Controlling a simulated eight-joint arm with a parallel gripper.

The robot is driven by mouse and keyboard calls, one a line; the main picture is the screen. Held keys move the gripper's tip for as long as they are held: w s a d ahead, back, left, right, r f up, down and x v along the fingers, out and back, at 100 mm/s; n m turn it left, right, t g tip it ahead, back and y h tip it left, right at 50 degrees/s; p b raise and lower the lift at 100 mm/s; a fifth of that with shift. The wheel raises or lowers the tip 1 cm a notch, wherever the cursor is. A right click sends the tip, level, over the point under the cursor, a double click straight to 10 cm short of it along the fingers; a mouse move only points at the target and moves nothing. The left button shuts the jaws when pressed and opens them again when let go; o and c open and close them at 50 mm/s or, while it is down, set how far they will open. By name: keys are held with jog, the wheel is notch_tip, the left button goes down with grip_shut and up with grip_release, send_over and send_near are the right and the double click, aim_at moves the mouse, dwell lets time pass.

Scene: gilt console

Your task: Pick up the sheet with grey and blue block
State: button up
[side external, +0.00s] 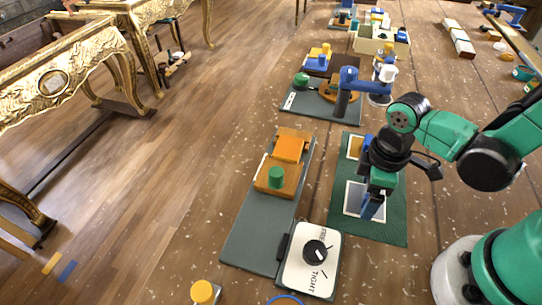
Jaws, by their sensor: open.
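A dark green mat (395,228) lies on the brown table below my gripper. On it is a sheet (352,208) with a white border and a grey middle. A blue piece (371,208) shows at the sheet's lower right, just under my gripper; I cannot tell whether it is a block or a fingertip. My gripper (373,198) points down over the sheet, open; contact cannot be judged. A second white-edged, orange-yellow piece (354,147) lies at the mat's far end, partly hidden by my arm.
Left of the mat, a grey board (250,235) carries orange blocks (291,146) and a green knob (275,177). A white dial panel marked "TIGHT" (310,272) stands near the front. A blue arm-like device (348,78) and several other objects stand farther back.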

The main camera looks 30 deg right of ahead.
grip_shut()
jog(key=shift+r, duration=0.15)
notch_tip(320, 180, up, 20)
dwell(0.9)
